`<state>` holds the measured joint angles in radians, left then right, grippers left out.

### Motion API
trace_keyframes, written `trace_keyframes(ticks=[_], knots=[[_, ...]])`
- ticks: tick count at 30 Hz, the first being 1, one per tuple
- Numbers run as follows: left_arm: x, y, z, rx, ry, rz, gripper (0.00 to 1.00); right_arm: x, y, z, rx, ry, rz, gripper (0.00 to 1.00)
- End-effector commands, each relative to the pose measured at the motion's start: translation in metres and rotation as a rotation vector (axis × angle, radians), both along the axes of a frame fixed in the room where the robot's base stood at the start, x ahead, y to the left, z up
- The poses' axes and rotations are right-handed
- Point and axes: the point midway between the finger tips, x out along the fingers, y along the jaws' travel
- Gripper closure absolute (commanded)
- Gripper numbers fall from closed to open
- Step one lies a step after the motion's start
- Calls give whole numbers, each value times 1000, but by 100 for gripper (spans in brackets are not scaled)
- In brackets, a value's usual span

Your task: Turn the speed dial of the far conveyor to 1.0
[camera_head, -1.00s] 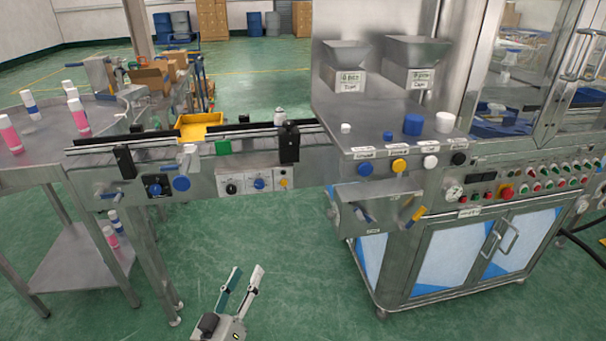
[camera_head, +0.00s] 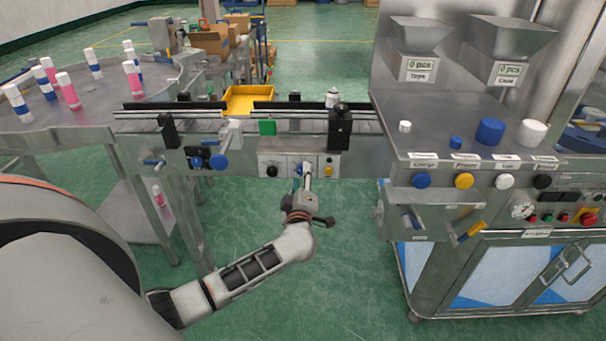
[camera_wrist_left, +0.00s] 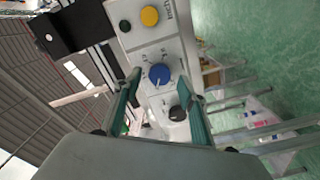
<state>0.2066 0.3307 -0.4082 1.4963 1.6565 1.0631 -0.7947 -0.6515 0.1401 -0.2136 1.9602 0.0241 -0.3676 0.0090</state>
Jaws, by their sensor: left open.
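The conveyor (camera_head: 240,142) carries a small control panel on its front. On the panel is a blue dial (camera_head: 298,170), mostly covered by my left gripper (camera_head: 307,172) in the head view. The blue dial shows clearly in the left wrist view (camera_wrist_left: 159,74), with a white mark on its face and a scale too small to read. My left gripper also shows there (camera_wrist_left: 163,92), open, its two fingers on either side of the dial's area. I cannot tell whether they touch it. A black knob (camera_wrist_left: 178,113) sits beside the blue dial. My right gripper is out of view.
A yellow button (camera_head: 328,170) is on the panel's right end. A steel machine (camera_head: 440,130) with cups and knobs stands to the right. A round table (camera_head: 90,115) with several bottles is at the left.

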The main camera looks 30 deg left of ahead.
Motion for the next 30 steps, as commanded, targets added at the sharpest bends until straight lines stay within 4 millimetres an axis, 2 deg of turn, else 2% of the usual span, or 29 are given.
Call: trace_keyframes(ticks=[6, 15, 19, 20, 30], knots=[[16, 10, -1, 0, -1, -1, 59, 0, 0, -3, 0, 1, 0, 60], [18, 11, 0, 0, 0, -1, 59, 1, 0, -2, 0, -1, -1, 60], [18, 11, 0, 0, 0, -1, 93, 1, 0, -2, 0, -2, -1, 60], [18, 11, 0, 0, 0, -1, 98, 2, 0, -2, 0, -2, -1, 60], [18, 10, 0, -23, -14, -1, 98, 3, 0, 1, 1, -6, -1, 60]])
